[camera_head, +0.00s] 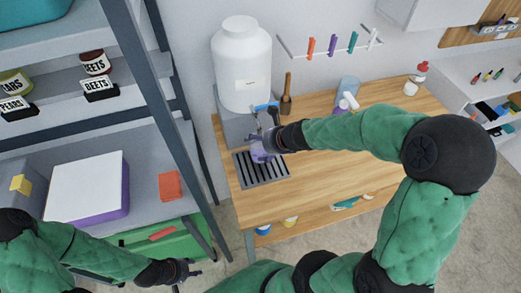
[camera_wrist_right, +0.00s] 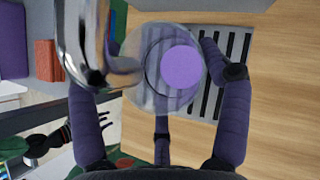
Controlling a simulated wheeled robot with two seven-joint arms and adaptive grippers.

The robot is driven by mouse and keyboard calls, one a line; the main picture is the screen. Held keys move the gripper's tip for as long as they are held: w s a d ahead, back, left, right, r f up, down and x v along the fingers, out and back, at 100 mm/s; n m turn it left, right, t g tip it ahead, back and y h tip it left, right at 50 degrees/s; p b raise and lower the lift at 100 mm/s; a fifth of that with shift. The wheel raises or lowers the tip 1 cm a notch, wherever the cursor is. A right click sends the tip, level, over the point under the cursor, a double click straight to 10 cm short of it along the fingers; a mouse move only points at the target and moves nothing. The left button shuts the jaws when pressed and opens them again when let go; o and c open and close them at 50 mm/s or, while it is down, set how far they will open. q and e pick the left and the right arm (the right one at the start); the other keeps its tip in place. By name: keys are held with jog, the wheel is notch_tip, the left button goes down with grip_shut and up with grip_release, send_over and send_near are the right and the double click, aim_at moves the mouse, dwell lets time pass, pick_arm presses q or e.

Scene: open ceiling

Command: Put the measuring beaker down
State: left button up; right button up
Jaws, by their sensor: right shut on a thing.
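My right gripper (camera_head: 262,148) is shut on the measuring beaker, at the dispenser's tap above the dark slotted drip grate (camera_head: 262,177). In the right wrist view the clear round beaker (camera_wrist_right: 150,93) sits between the purple fingers, with a purple disc-like area inside it. The shiny metal spout (camera_wrist_right: 85,40) is close at its left side and partly overlaps it. In the head view the fingers and arm mostly hide the beaker. My left gripper (camera_head: 190,270) is low at the left, away from the beaker; its finger opening is unclear.
A large white tank (camera_head: 241,65) stands behind the grate, with a blue tap handle (camera_head: 265,106). A wooden pestle-like tool (camera_head: 287,90), a clear container (camera_head: 348,88) and bottles stand at the back. The wooden counter (camera_head: 320,165) is clear right of the grate. Shelving rises at left.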

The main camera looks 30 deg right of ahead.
jog(key=shift+f+b, duration=1.3)
jog(key=shift+f, duration=0.45)
jog(key=shift+f, duration=0.2)
jog(key=o, duration=1.1)
jog(key=shift+o, duration=0.2)
jog(key=shift+r, duration=0.1)
jog(key=shift+r, duration=0.15)
jog(key=p+v, duration=0.5)
jog(key=v, duration=0.7)
jog(key=shift+p, duration=0.35)
